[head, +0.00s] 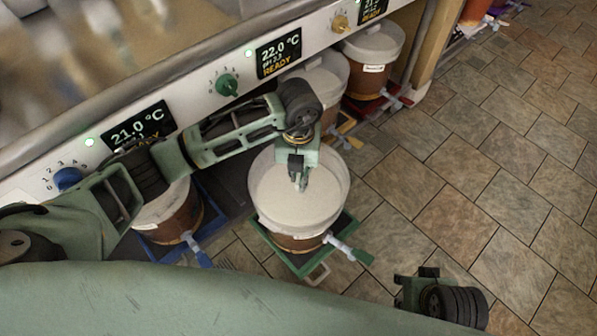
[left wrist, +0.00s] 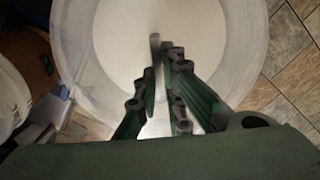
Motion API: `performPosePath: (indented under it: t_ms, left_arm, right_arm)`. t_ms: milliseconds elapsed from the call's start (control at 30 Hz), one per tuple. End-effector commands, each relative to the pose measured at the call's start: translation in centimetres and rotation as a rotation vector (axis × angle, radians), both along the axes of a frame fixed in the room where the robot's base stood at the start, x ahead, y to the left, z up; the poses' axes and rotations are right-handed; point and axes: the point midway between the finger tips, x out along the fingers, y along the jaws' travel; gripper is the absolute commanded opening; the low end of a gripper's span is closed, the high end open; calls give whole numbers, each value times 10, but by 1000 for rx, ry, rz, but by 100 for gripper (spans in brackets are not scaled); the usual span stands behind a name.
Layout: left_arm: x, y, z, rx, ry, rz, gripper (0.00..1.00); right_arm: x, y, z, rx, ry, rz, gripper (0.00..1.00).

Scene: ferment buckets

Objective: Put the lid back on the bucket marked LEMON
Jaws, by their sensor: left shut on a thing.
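A large bucket (head: 298,243) with an amber lower part and white upper part stands in a green tray in the head view. A pale round lid (head: 275,195) lies across its top or just above it; I cannot tell whether it is seated. My left gripper (head: 300,184) reaches down over the disc's middle. In the left wrist view its fingers (left wrist: 160,85) are close together around a thin grey piece at the pale lid (left wrist: 110,45), apparently its handle. No LEMON marking is readable. My right gripper (head: 418,283) is at the lower right, away from the buckets; its fingers are unclear.
Another bucket (head: 168,215) stands left in a blue tray, partly behind my left arm. Two lidded buckets (head: 328,75) (head: 368,75) stand farther back, under the control panel (head: 205,90) with knobs and displays. Tiled floor (head: 460,170) is clear at right.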

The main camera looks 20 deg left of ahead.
Motion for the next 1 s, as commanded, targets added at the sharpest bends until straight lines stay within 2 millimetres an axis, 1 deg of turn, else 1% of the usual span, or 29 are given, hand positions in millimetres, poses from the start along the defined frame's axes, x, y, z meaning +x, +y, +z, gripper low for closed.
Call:
performPosePath:
  t_ms: [300, 633, 867, 1000]
  left_arm:
    - [0, 0, 0, -1, -1, 0, 0]
    - [0, 0, -1, -1, -1, 0, 0]
    - [0, 0, -3, -1, -1, 1, 0]
    - [0, 0, -3, -1, -1, 0, 0]
  right_arm:
    - [0, 0, -6, -1, 8, 0, 27]
    - [0, 1, -5, 1, 6, -1, 27]
    - [2, 1, 0, 3, -4, 0, 27]
    - [0, 1, 0, 2, -1, 0, 27]
